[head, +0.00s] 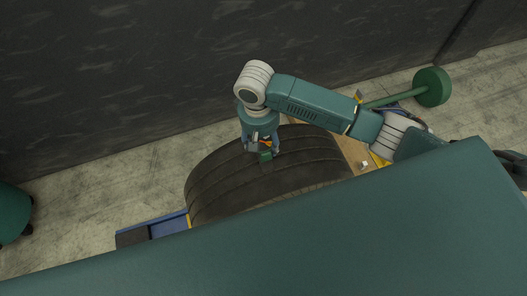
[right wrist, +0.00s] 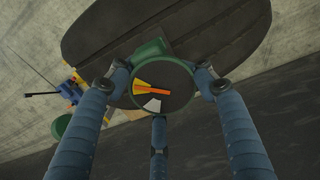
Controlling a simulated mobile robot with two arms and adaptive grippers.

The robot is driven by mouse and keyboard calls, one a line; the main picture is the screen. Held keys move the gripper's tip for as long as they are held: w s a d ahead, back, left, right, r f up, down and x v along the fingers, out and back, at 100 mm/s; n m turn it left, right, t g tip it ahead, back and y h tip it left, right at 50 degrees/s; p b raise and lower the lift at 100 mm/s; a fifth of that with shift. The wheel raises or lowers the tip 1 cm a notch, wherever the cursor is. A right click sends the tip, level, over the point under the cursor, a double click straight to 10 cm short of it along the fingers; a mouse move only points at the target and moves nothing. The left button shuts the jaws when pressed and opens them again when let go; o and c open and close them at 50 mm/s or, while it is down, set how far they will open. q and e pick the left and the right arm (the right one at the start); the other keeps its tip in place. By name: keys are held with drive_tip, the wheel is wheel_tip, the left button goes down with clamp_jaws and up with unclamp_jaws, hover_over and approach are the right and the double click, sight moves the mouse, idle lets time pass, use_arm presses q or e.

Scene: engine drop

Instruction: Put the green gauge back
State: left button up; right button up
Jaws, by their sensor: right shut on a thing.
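The green gauge (head: 265,156) is at the top of the tyre in the head view. In the right wrist view the gauge (right wrist: 176,88) has a dark round face with an orange-yellow pointer, a pale patch and a green rim. My right gripper (head: 261,146) points down over the tyre, its blue fingers shut around the gauge's rim. The gauge's green body overlaps the tyre in the wrist view; I cannot tell whether they touch. My left gripper is not in view.
A large dark tyre (head: 225,178) stands below the gripper. A blue frame (head: 168,226) shows at its left and a wooden board (head: 352,150) at its right. A green round-ended bar (head: 432,87) stands at the right. A dark wall (head: 120,80) runs behind; concrete floor lies between.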

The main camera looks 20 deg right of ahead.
sight(263, 148)
wheel_tip(263, 148, down, 3)
wheel_tip(263, 148, down, 3)
drive_tip(key=shift+f+p, duration=0.2)
drive_tip(key=shift+p, duration=0.75)
drive_tip(key=shift+f, duration=0.1)
drive_tip(key=shift+f, duration=0.15)
drive_tip(key=o, duration=1.3)
